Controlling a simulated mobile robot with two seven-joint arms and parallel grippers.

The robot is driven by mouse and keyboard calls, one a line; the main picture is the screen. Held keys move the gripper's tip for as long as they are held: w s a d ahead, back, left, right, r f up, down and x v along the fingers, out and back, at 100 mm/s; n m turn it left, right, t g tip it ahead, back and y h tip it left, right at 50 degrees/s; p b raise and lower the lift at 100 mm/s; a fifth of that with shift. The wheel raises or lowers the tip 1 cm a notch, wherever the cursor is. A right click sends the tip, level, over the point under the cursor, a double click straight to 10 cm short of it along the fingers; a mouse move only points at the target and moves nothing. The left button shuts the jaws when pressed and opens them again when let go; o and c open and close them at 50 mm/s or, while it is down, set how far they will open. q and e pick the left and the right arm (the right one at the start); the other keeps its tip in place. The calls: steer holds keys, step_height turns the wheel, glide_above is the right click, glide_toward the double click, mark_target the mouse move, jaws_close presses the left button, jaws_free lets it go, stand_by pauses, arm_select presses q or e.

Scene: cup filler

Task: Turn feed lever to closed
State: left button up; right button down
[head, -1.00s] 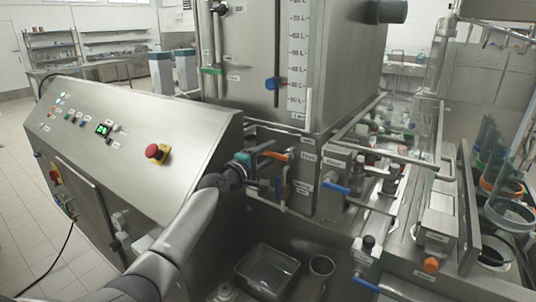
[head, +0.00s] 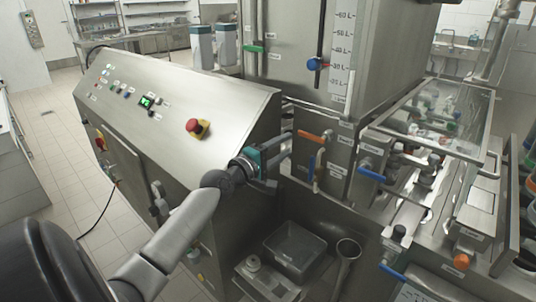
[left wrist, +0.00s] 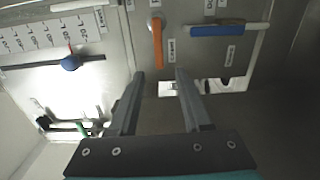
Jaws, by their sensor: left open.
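An orange-handled lever (head: 313,136) lies roughly horizontal on the front of the steel tank base, its handle pointing left. A blue-handled lever (head: 311,168) hangs upright just below it. Labels sit beside them, too small to read, so I cannot tell which is the feed lever. My left gripper (head: 287,146) is open and empty just left of the orange lever. In the left wrist view, the orange lever (left wrist: 157,45) points at the gap between the open fingertips (left wrist: 160,73), and the blue lever (left wrist: 217,30) lies to its right. My right gripper is not in view.
The sloped control panel (head: 170,100) with a red stop button (head: 194,126) is left of the gripper. Another blue lever (head: 371,174) projects on the right. A grey bin (head: 295,250) and a metal cylinder (head: 347,250) stand below. The tank (head: 290,60) rises above.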

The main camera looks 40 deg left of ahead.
arm_select(q)
steer(key=shift+s, duration=2.85)
